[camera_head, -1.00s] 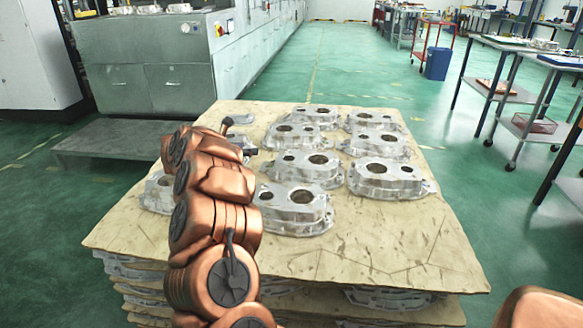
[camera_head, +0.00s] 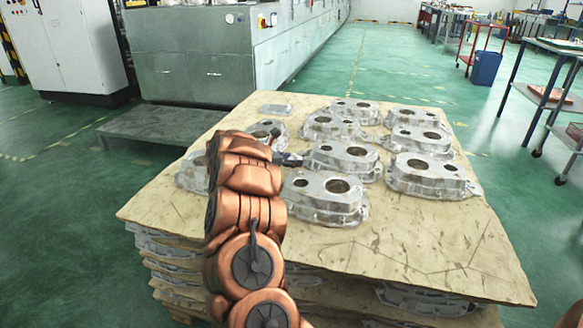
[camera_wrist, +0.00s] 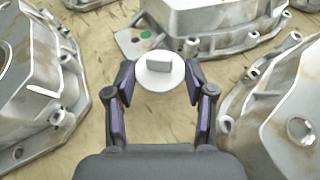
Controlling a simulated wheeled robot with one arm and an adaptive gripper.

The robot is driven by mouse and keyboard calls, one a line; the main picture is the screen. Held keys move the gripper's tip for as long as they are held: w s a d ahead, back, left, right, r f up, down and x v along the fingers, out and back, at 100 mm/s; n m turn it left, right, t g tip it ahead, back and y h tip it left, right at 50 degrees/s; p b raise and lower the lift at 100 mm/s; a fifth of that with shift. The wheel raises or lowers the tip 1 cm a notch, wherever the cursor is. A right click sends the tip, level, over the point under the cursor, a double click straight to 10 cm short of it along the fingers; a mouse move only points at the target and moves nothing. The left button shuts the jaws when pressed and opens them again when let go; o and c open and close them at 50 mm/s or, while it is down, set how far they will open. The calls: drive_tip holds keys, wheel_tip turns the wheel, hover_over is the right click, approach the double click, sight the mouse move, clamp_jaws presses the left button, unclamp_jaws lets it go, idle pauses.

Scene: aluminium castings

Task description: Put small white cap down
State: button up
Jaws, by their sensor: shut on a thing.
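The small white cap (camera_wrist: 160,74) is a round white disc with a raised grey-white block on it. In the wrist view it sits between the fingertips of my gripper (camera_wrist: 160,80), which is shut on it. Below the cap is the tan board (camera_wrist: 95,45) in a gap between castings; I cannot tell whether the cap touches it. In the head view my gripper (camera_head: 289,159) shows as a dark shape among the castings at the left of the stack, partly behind my arm. The cap is hidden there.
Several aluminium castings (camera_head: 430,176) stand in rows on the board. In the wrist view, castings flank my gripper on the left (camera_wrist: 30,85) and right (camera_wrist: 290,125), with another ahead (camera_wrist: 215,22). The board's front right is clear.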

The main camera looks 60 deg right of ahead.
drive_tip(key=shift+f, duration=1.25)
drive_tip(key=shift+f+b, duration=0.15)
drive_tip(key=shift+b, duration=0.2)
drive_tip(key=o, duration=0.7)
drive_tip(key=shift+o, duration=0.2)
drive_tip(key=shift+r+p, duration=0.3)
drive_tip(key=shift+p, duration=0.05)
drive_tip(key=v, duration=1.2)
drive_tip(key=shift+f+p, duration=0.15)
drive_tip(key=shift+p, duration=0.2)
